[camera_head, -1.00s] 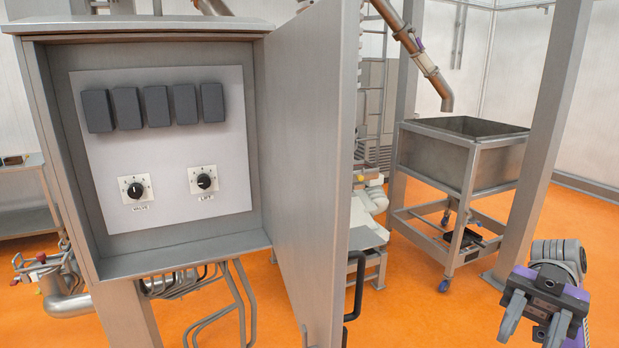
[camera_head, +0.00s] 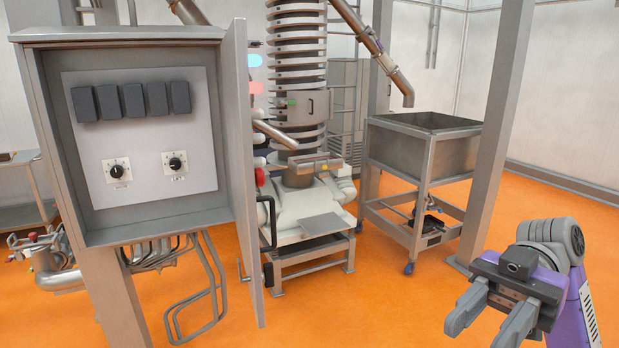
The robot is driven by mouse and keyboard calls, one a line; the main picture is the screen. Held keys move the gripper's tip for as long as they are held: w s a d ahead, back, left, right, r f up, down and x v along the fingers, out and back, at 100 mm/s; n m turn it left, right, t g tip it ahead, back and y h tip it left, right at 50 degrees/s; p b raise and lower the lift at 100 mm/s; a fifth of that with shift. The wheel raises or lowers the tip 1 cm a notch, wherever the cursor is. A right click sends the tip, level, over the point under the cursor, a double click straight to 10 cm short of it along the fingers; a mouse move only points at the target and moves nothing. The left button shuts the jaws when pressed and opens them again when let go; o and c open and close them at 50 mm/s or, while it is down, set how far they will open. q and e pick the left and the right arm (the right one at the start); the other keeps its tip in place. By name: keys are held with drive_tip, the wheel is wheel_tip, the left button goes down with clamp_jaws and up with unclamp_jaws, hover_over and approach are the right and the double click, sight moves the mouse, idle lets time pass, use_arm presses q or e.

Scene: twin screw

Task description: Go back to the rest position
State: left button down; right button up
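My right gripper (camera_head: 494,322) is at the lower right, above the orange floor, with its two fingers apart and nothing between them. It is well clear of the cabinet and the machine. My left gripper is not in view. The grey control cabinet (camera_head: 140,32) stands at the left with its door (camera_head: 243,160) swung open, seen nearly edge-on. Inside are a row of dark blocks (camera_head: 132,99) and two black knobs, the left one (camera_head: 117,170) and the right one (camera_head: 174,164).
The screw machine (camera_head: 300,205) with its spiral tower (camera_head: 297,60) stands behind the door. A wheeled steel bin (camera_head: 400,150) stands under a sloping pipe (camera_head: 395,75). A grey post (camera_head: 492,130) rises right of the bin. Orange floor is open in the middle.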

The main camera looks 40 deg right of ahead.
drive_tip(key=w+a+r+m+t+h, duration=0.25)
drive_tip(key=w+a+m, duration=0.2)
drive_tip(key=a, duration=0.65)
drive_tip(key=w+a+f+m+t+h, duration=0.1)
drive_tip(key=w+a+f+m+h, duration=0.15)
drive_tip(key=w+a, duration=0.4)
drive_tip(key=w+a+f+m+t+h, duration=0.1)
drive_tip(key=w+a+f+t, duration=0.1)
drive_tip(key=w+a+f, duration=0.4)
drive_tip(key=w+a+f+m+h, duration=0.2)
drive_tip(key=w+f, duration=0.5)
drive_tip(key=f, duration=0.2)
drive_tip(key=w+a+f+m+h, duration=0.2)
drive_tip(key=w+f+m, duration=0.1)
drive_tip(key=w+f, duration=0.55)
drive_tip(key=d+f+m+g+h, duration=0.1)
drive_tip(key=d+f+h, duration=0.1)
drive_tip(key=f, duration=1.1)
drive_tip(key=d+f+m+g+h, duration=0.1)
drive_tip(key=d+f+m, duration=0.1)
drive_tip(key=f, duration=1.1)
drive_tip(key=s+d+f+m+g, duration=0.1)
drive_tip(key=s+f+m+g, duration=0.2)
drive_tip(key=s+f, duration=1.5)
wheel_tip(320, 180, down, 2)
drive_tip(key=shift+f, duration=0.2)
